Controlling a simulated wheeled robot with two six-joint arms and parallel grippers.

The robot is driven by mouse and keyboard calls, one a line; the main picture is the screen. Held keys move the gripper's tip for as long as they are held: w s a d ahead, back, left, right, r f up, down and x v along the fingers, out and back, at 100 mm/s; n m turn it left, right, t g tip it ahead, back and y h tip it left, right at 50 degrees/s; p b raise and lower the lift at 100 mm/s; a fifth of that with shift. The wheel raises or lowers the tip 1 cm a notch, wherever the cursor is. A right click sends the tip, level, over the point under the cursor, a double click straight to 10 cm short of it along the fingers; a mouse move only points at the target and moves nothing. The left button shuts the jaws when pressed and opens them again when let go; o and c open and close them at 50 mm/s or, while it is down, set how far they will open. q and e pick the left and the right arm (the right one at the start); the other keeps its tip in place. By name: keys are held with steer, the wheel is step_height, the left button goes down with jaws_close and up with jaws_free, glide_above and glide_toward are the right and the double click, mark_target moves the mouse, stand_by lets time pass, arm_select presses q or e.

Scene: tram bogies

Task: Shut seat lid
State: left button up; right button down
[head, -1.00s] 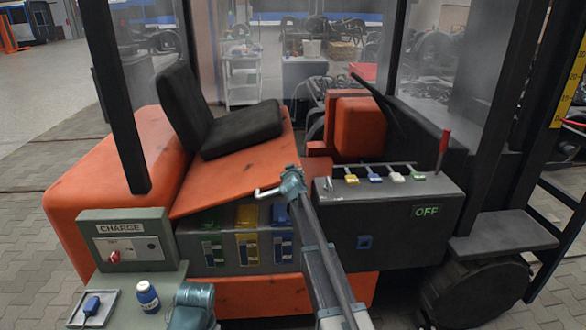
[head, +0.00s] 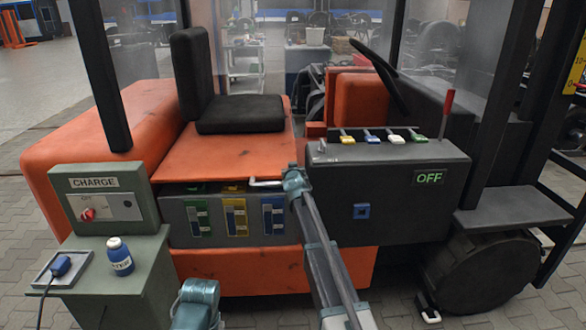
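The orange seat lid (head: 225,158) carries a black seat (head: 240,114) with an upright backrest. The lid is close to level. A narrow dark gap under its front edge shows the tops of the battery box (head: 215,221). My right gripper (head: 265,183) is at the right part of the lid's front edge. Its thin silver finger points left along that edge; contact and finger opening cannot be made out. A teal part of my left arm shows at the bottom, but its gripper is not in view.
A grey console (head: 400,205) with colored levers and an OFF display stands right of the lid. A dark post (head: 100,75) rises behind.

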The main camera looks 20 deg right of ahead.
steer(key=shift+s+f, duration=0.3)
steer(key=shift+f, duration=0.15)
steer(key=shift+r, duration=0.1)
steer(key=shift+r+p, duration=0.45)
steer(key=r+p, duration=0.2)
steer(key=r, duration=0.1)
steer(key=r+p, duration=0.1)
steer(key=p, duration=0.1)
steer(key=shift+s+a+r, duration=0.2)
steer(key=shift+s, duration=0.15)
steer(key=s+a+f+n+g+y+p, duration=0.1)
steer(key=s+a+g, duration=0.4)
steer(key=s, duration=1.2)
steer(key=s+a+f+n+g+y+p, duration=0.1)
steer(key=s+a+g+p, duration=0.4)
steer(key=s+a, duration=0.7)
steer(key=s+a+f+n+g+p, duration=0.3)
steer(key=s+a, duration=0.6)
steer(key=s, duration=1.3)
steer(key=shift+f+n+g+y+p, duration=0.3)
steer(key=shift+f+g+y+p, duration=0.1)
steer(key=shift+f+g+p, duration=0.5)
